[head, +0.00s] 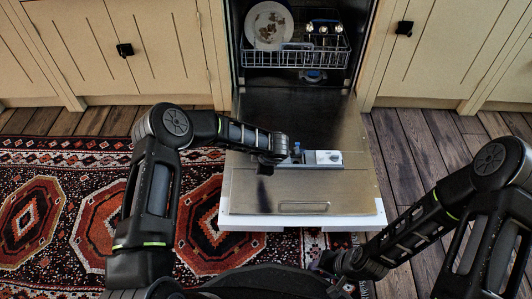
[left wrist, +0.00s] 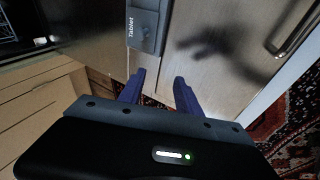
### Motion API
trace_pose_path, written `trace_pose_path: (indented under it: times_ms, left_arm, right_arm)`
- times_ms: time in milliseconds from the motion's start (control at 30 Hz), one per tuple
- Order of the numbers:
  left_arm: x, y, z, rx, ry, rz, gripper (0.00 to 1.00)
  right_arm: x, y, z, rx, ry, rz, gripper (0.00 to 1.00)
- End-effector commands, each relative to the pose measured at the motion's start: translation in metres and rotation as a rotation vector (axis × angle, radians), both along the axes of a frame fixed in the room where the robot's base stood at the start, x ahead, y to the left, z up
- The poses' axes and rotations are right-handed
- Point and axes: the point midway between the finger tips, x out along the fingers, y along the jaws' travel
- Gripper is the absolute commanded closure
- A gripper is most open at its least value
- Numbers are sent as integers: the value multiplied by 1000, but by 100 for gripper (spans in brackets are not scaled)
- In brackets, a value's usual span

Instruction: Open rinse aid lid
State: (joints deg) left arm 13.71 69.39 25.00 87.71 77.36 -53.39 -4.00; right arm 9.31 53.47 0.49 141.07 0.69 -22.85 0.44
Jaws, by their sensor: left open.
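The dishwasher door (head: 300,190) lies folded down and flat. A dispenser panel (head: 325,166) with a pale square part is set in it; in the left wrist view a grey section marked "Tablet" (left wrist: 145,22) shows at the top. I cannot pick out the rinse aid lid for sure. My left gripper (left wrist: 155,85) is open and empty, its two blue fingers apart over the bare door beside the dispenser. In the head view its arm reaches in from the left and partly hides the dispenser. My right gripper (head: 335,268) is low, in front of the door; its jaws are unclear.
The lower rack (head: 295,58) inside the dishwasher holds a stained plate (head: 268,25) and other dishes. Cabinets (head: 120,50) stand on both sides. A patterned rug (head: 60,215) covers the floor at left; bare planks (head: 410,160) lie at right.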

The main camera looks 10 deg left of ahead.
Motion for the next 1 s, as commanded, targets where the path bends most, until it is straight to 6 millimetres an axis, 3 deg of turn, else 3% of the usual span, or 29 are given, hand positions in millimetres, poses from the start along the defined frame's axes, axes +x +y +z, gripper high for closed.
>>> trace_pose_path:
  times_ms: [67,167,300,400,500,600,667,1000]
  left_arm:
    - [-17,-8,-6,67,-39,-265,60]
    - [-63,-30,-18,108,-45,-651,60]
    - [-165,-56,-33,69,26,-1114,60]
    - [-236,-64,-36,9,88,-1345,60]
    - [-285,-67,-33,-42,133,-1485,60]
    - [-310,-68,-31,-70,155,-1552,60]
    - [-315,-68,-30,-76,159,-1567,60]
    - [-315,-69,-30,-75,157,-1568,64]
  right_arm:
    - [0,0,0,0,0,0,64]
    - [0,0,0,0,0,0,64]
    - [0,0,0,0,0,0,64]
    - [0,0,0,0,0,0,64]
    - [0,0,0,0,0,0,64]
    - [0,0,0,0,0,0,64]
    - [0,0,0,0,0,0,64]
    - [0,0,0,0,0,0,64]
